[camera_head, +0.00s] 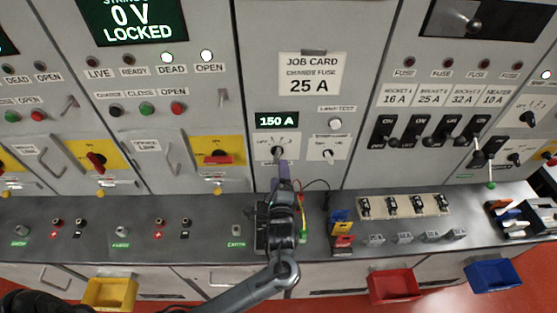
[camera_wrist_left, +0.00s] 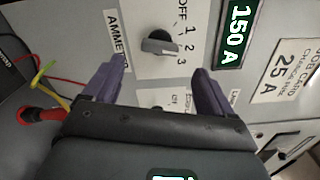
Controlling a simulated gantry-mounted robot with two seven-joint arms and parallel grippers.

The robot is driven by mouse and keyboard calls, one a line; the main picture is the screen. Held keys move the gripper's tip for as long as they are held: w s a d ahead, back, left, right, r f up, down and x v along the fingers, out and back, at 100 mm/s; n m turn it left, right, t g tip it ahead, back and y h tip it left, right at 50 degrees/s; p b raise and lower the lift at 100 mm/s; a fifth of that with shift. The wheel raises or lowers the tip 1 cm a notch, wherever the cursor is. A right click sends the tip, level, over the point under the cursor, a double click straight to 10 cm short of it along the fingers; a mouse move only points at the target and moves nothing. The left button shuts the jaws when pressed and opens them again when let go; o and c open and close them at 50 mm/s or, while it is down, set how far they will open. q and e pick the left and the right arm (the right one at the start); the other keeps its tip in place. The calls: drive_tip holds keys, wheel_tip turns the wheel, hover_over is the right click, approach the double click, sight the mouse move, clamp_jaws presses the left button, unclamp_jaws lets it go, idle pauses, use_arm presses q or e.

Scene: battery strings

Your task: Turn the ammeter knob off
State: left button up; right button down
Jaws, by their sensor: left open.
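The ammeter knob (camera_head: 279,152) is on the grey panel under a green display (camera_head: 277,121) reading 150 A. In the left wrist view the knob (camera_wrist_left: 162,45) is a dark dial with a grey bar handle, beside the marks OFF, 1, 2 and 3. The bar lies crosswise, its right end towards the 2 and 3 marks. My left gripper (camera_head: 282,170) is just in front of the panel, below the knob. Its two purple fingers (camera_wrist_left: 160,70) are open and apart, with the knob between and beyond their tips. I cannot tell of any contact. My right gripper is not in view.
Another small knob (camera_head: 328,154) and a lamp test button (camera_head: 335,124) are to the right. A job card (camera_head: 309,74) reading 25 A is above. Black switches (camera_head: 414,130) line the right panel. Fuse holders (camera_head: 404,205) and coloured blocks (camera_head: 342,230) stand on the bench.

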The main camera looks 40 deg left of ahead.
sight(277, 154)
use_arm(q)
drive_tip(key=x, duration=0.7)
drive_tip(key=shift+c, duration=0.3)
drive_tip(key=shift+f, duration=0.1)
drive_tip(key=c, duration=1)
